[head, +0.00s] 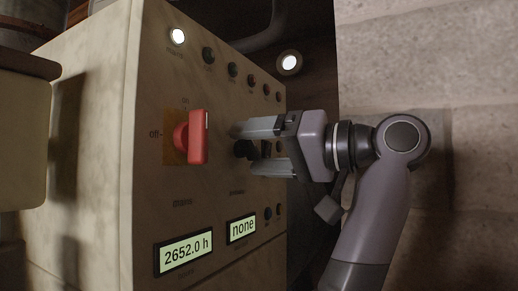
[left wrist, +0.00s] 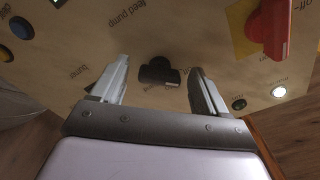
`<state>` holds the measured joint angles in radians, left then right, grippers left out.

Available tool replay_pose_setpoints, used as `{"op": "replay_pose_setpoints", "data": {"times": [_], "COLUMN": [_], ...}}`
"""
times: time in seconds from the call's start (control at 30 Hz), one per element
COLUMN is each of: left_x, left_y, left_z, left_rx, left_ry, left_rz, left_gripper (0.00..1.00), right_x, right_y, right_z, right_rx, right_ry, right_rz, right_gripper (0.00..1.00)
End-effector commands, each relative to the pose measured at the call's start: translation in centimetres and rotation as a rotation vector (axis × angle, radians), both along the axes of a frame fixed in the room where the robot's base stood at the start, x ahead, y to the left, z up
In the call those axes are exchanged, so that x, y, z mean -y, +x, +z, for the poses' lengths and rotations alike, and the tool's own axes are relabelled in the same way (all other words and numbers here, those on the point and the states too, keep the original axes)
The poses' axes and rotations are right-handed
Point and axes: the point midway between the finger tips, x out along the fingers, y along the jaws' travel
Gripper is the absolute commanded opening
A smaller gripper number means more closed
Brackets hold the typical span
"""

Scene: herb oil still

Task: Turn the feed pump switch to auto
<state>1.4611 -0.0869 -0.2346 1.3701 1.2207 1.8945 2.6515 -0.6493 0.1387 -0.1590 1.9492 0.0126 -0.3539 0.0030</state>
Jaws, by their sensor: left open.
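The feed pump switch is a small black knob on the beige panel, seen in the head view (head: 242,149) and in the left wrist view (left wrist: 158,72). An upside-down "feed pump" label shows near it in the left wrist view. My left gripper (head: 246,150) is open, with one finger above the knob and one below it in the head view. In the left wrist view the knob shows between the two fingers (left wrist: 159,66), with a gap on each side. I cannot tell which setting the knob points to.
A red rotary switch (head: 198,137) on a yellow plate, marked "off", sits left of my gripper. Displays read "2652.0 h" (head: 184,252) and "none" (head: 242,228) below. Lamps and buttons (head: 208,55) line the panel's top. A pale block wall (head: 430,60) stands at right.

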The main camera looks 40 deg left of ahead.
Motion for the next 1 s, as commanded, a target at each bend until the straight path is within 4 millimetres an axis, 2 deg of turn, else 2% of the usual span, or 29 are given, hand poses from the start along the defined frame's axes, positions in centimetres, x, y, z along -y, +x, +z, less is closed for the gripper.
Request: {"op": "replay_pose_setpoints", "data": {"times": [0.2,0.37,0.4,0.73,1.0], "left_x": [-0.03,-0.01,-0.01,0.00,0.03], "left_y": [0.01,0.01,0.01,0.03,0.04], "left_z": [-0.01,-0.01,-0.01,0.03,0.04], "left_rx": [-0.001,-0.001,-0.001,-0.040,-0.198], "left_ry": [0.000,0.000,0.000,-0.013,-0.065], "left_rz": [0.000,0.000,0.000,-0.001,-0.002], "left_gripper": [0.74,0.22,0.18,0.18,0.18], "right_x": [0.01,0.01,0.01,0.01,0.01], "right_y": [0.00,0.00,0.00,0.00,-0.01], "right_z": [-0.01,-0.01,-0.01,0.14,0.61], "right_rx": [0.000,0.000,0.000,0.000,0.000], "right_ry": [0.000,-0.001,-0.001,-0.001,-0.001], "right_rz": [0.000,0.001,0.001,0.001,0.001], "right_gripper": [0.43,0.43,0.43,0.43,0.43]}}
